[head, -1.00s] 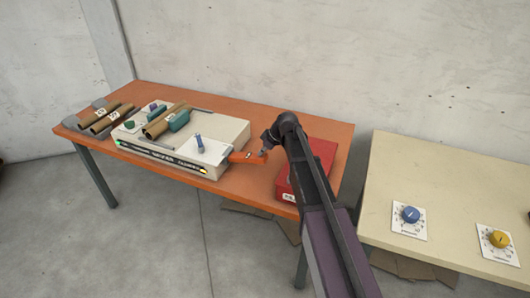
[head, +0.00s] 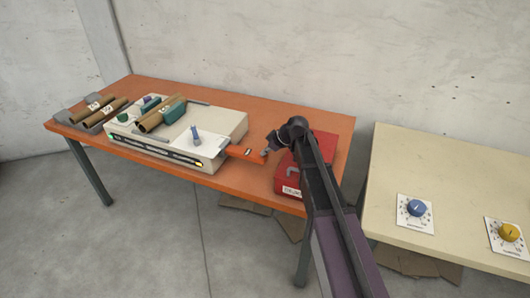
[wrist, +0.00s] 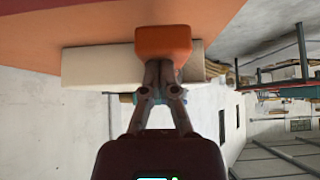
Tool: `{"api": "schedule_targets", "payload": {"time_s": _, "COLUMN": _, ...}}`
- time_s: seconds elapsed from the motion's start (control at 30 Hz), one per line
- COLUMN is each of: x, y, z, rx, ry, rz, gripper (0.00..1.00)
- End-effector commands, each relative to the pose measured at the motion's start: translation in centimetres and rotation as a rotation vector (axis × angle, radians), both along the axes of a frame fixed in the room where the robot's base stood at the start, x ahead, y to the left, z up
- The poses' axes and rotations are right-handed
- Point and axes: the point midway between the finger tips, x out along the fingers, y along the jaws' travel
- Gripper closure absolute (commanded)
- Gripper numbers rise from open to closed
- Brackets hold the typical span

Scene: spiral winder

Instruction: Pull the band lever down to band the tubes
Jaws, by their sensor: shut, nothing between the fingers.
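The orange band lever (head: 243,153) sticks out from the right end of the cream winder (head: 215,125) on the orange table. Its free end slants slightly down to the right. My gripper (head: 266,154) is at the free end of the lever, with its fingers together and nothing between them. In the wrist view the fingertips (wrist: 161,66) meet the edge of the orange lever end (wrist: 163,42); I cannot tell whether they touch it. Brown tubes (head: 160,111) lie on top of the winder beside a teal block (head: 175,112).
A red box (head: 288,178) stands on the table right of the lever, partly behind my arm. More brown tubes (head: 98,112) lie on a grey rack at the left. A cream table (head: 450,180) with blue and yellow dials stands at the right, across a gap.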

Motion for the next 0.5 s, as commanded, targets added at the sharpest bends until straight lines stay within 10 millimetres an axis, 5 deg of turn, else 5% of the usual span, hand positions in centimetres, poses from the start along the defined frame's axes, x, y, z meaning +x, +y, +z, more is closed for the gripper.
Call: {"api": "schedule_targets", "payload": {"time_s": 0.5, "x": -0.14, "y": 0.39, "z": 0.69, "rx": 0.000, "ry": 0.001, "rz": 0.005, "gripper": 1.00}}
